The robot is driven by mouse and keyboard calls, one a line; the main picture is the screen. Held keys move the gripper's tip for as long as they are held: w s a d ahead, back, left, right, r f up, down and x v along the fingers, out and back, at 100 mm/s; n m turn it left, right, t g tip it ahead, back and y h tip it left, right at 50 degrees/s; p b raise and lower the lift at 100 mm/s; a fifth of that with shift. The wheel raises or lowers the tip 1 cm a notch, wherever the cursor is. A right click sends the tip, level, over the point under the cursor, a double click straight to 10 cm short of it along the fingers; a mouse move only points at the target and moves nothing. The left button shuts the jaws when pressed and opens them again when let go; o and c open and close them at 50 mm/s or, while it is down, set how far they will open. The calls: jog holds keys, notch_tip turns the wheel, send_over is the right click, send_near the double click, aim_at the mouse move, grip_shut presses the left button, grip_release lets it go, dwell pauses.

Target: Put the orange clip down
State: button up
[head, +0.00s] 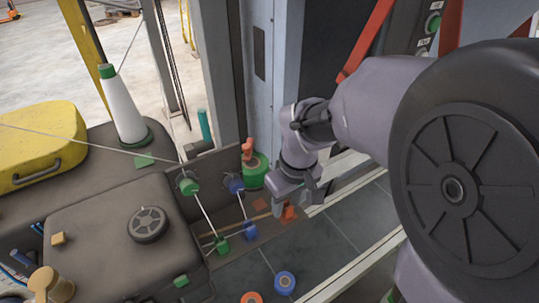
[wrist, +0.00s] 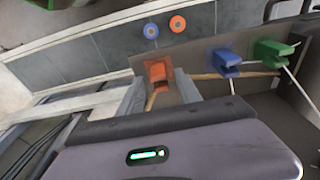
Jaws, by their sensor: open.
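The orange clip (wrist: 157,73) sits on an orange-brown square patch in the wrist view, between the two fingers of my gripper (wrist: 160,84). A gap shows on the clip's sides, so the fingers do not appear to press on it. In the head view, the orange clip (head: 289,213) shows beside the fingertips of my gripper (head: 284,203), low over the dark ledge, and is partly hidden by them. My gripper is open.
A blue clip (head: 249,230) and a green clip (head: 222,245) stand left of the orange clip, each with a thin line or rod. A blue ring (head: 285,282) and an orange ring (head: 251,298) lie on the grey tiles.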

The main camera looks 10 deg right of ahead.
notch_tip(320, 180, up, 12)
jog(key=s+p, duration=0.2)
jog(key=p, duration=0.1)
jog(key=s+a+r+m+t+y, duration=0.1)
jog(key=s+a+r+m+t, duration=0.1)
jog(key=s+m, duration=0.25)
jog(key=s+a+r+m+t+y, duration=0.1)
jog(key=s+a+m+t, duration=0.1)
jog(key=s+m, duration=0.3)
notch_tip(320, 180, down, 15)
jog(key=s+n+b, duration=0.1)
jog(key=b, duration=1.4)
jog(key=shift+s+n, duration=0.1)
jog(key=shift+n, duration=0.15)
